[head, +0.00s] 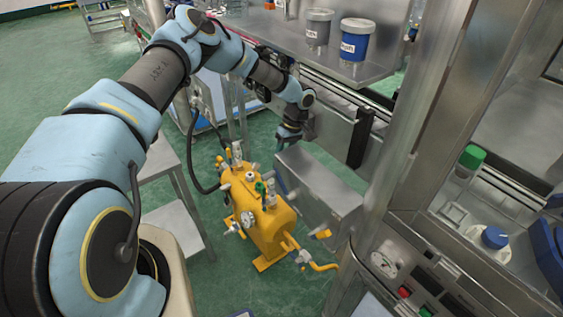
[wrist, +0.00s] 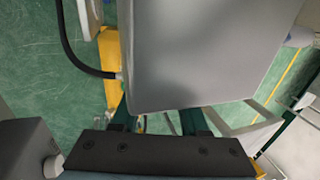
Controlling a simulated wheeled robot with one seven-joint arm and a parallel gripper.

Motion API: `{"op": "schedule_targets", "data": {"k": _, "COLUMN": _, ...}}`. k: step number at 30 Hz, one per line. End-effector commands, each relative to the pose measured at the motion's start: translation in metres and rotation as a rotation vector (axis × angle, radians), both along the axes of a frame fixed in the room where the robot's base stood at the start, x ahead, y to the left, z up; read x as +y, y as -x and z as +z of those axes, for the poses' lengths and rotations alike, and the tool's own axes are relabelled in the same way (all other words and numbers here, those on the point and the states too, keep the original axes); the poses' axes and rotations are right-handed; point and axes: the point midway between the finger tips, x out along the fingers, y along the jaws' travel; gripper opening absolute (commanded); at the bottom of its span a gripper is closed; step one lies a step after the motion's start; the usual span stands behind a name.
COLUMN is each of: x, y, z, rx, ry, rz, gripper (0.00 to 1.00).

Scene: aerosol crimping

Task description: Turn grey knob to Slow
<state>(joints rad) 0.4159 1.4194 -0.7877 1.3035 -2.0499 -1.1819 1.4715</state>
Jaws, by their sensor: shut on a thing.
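My gripper (head: 287,138) reaches down at the back left end of a grey metal box (head: 322,188). In the wrist view, its two dark fingers (wrist: 158,121) stand a little apart at the box's lower edge, and the grey box (wrist: 205,50) hides their tips. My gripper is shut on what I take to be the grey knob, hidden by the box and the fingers. Neither the knob's pointer nor a Slow mark can be read. A round dial (head: 383,264) sits on the control panel at right, apart from my gripper.
A yellow tank (head: 262,222) with valves stands left of the box, close to my gripper. A black hose (head: 198,165) hangs beside it. Above are a metal shelf with a grey tub (head: 317,28) and a blue tub (head: 356,42). Machine frames bound the right; green floor is open at left.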

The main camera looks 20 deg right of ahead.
Motion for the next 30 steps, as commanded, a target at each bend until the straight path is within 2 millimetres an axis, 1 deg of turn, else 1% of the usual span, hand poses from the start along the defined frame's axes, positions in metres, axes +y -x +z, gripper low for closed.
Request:
{"op": "schedule_targets", "data": {"k": 16, "x": 0.0005, "y": -0.0022, "z": -0.0003, "rx": 0.001, "ry": -0.027, "rz": 0.0, "gripper": 0.0}}
{"op": "schedule_targets", "data": {"k": 17, "x": 0.0005, "y": -0.0022, "z": -0.0003, "rx": 0.0, "ry": -0.027, "rz": -0.001, "gripper": 0.45}}
{"op": "schedule_targets", "data": {"k": 24, "x": 0.0001, "y": -0.0014, "z": -0.0003, "rx": 0.002, "ry": -0.027, "rz": -0.001, "gripper": 0.72}}
{"op": "schedule_targets", "data": {"k": 25, "x": 0.0, "y": -0.0014, "z": -0.0003, "rx": 0.002, "ry": -0.027, "rz": -0.001, "gripper": 0.74}}
{"op": "schedule_targets", "data": {"k": 30, "x": -0.0001, "y": -0.001, "z": -0.0003, "rx": 0.003, "ry": -0.027, "rz": -0.001, "gripper": 0.74}}
